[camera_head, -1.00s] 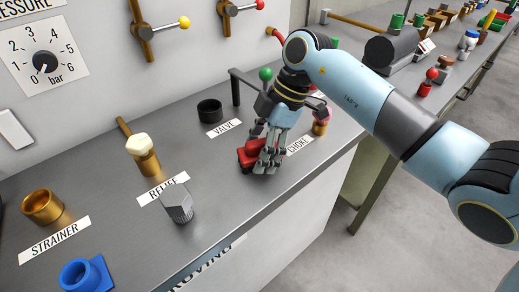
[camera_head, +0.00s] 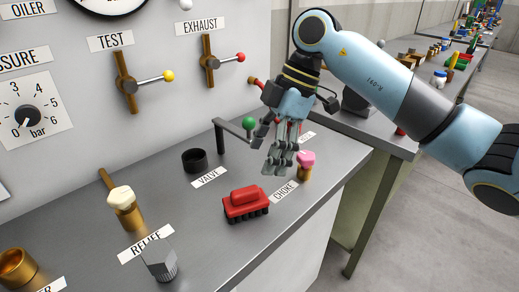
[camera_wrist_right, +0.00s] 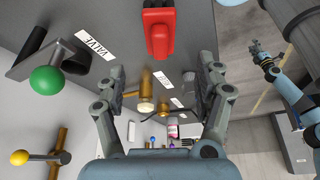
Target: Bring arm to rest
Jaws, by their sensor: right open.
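My right gripper (camera_head: 279,160) is open and empty, raised above the bench near the CHOKE label. In the right wrist view its fingers (camera_wrist_right: 165,90) stand wide apart with nothing held between them. A red brush-like block (camera_head: 246,203) with dark bristles lies on the bench just below and left of the gripper, clear of it. It also shows at the top of the right wrist view (camera_wrist_right: 158,28). My left gripper is not in the head view.
The grey bench (camera_head: 215,235) holds a black cup (camera_head: 195,160), a brass relief fitting (camera_head: 126,212), a clear knurled piece (camera_head: 160,262) and a pink-topped fitting (camera_head: 306,165). A green-knobbed lever (camera_head: 248,123) stands behind the gripper. Yellow (camera_head: 168,76) and red (camera_head: 240,57) knobbed levers project from the panel.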

